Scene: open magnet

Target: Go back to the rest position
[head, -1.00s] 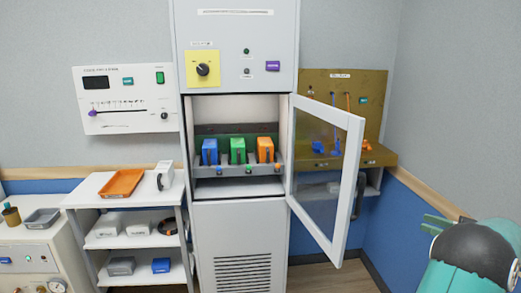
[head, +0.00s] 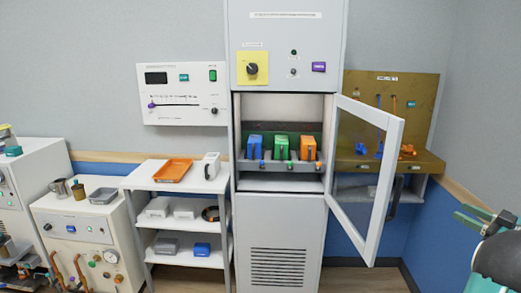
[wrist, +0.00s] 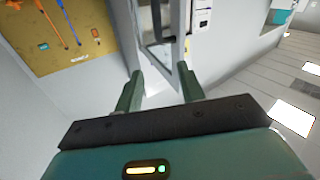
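My gripper (wrist: 160,92) shows in the wrist view with its two green fingers spread apart and nothing between them. In the head view part of my gripper (head: 482,216) shows at the right edge, with my arm below it. It is clear of the cabinet (head: 280,215) and of its open glass door (head: 368,170). The wrist view looks towards the tan tool board (wrist: 70,25) and the door frame, seen at a tilt.
Blue (head: 255,147), green (head: 281,147) and orange (head: 308,148) modules stand in the open cabinet. The door sticks out to the right. A shelf cart (head: 140,180) with an orange tray (head: 173,171) stands left of the cabinet. A white bench unit (head: 90,225) stands further left.

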